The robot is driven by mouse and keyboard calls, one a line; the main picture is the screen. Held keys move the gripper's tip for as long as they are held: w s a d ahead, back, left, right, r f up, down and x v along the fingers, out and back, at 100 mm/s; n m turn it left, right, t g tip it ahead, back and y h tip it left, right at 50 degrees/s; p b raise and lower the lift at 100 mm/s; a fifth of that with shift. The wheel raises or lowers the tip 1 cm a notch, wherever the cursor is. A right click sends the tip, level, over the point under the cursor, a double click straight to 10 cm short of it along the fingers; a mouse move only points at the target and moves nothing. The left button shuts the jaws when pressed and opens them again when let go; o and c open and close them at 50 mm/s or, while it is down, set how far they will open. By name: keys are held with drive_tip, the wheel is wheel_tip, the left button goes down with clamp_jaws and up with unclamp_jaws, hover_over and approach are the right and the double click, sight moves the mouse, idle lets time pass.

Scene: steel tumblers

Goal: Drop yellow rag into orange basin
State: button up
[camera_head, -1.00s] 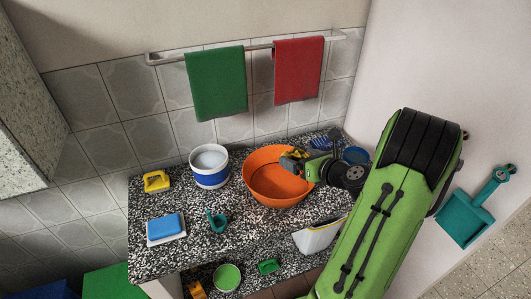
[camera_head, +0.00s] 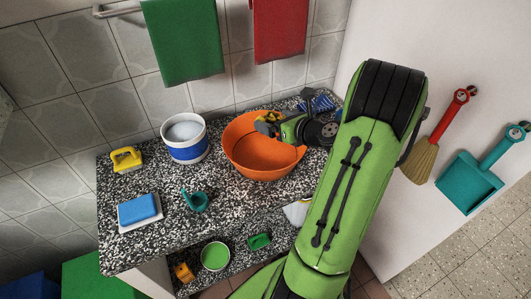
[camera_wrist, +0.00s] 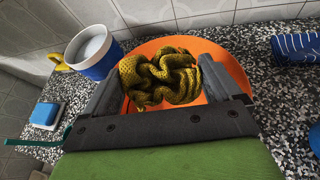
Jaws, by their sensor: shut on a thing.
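The yellow rag (camera_wrist: 160,78) is a crumpled, knitted-looking bundle between the two fingers of my gripper (camera_wrist: 157,85) in the wrist view. The orange basin (camera_head: 252,155) stands on the speckled counter, and its rim also shows behind the rag in the wrist view (camera_wrist: 205,48). In the head view my gripper (camera_head: 272,122) is over the basin's back right part, shut on the rag (camera_head: 265,127), of which only a little shows. The gap between rag and basin floor cannot be judged.
A blue-and-white bucket (camera_head: 184,139) stands left of the basin. Green (camera_head: 184,38) and red (camera_head: 281,28) towels hang behind.

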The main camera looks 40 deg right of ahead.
drive_tip(key=shift+r, duration=0.1)
drive_tip(key=o, duration=0.7)
drive_tip(key=p+v, duration=0.4)
drive_tip(key=v, duration=1.1)
drive_tip(key=shift+s+r, duration=0.25)
drive_tip(key=shift+s, duration=0.1)
drive_tip(key=shift+w+a, duration=0.1)
drive_tip(key=w+a+r+n+g+y+p, duration=0.2)
drive_tip(key=a+n+g, duration=0.2)
drive_tip(key=a+n, duration=0.55)
drive_tip(key=w+a+r+n+g+y+p, duration=0.2)
drive_tip(key=w+a+r+n+g+p, duration=0.1)
drive_tip(key=a+n, duration=0.6)
drive_tip(key=s+a+r+n+h+p, duration=0.1)
drive_tip(key=s+a+r+n, duration=0.1)
drive_tip(key=n, duration=0.4)
drive_tip(key=s+a+r+n+h+p, duration=0.1)
drive_tip(key=s+a+r+n, duration=0.2)
drive_tip(key=n, duration=0.4)
drive_tip(key=s+a+r+n+g+h+p, duration=0.1)
drive_tip(key=s+a+r+n, duration=0.1)
drive_tip(key=s+r+n, duration=0.2)
drive_tip(key=shift+a+r+n+h, duration=0.1)
drive_tip(key=shift+n+h, duration=0.1)
drive_tip(key=shift+n, duration=0.4)
drive_tip(key=shift+a+r+n+h, duration=0.1)
drive_tip(key=shift+n+h, duration=0.1)
drive_tip(key=shift+n, duration=0.35)
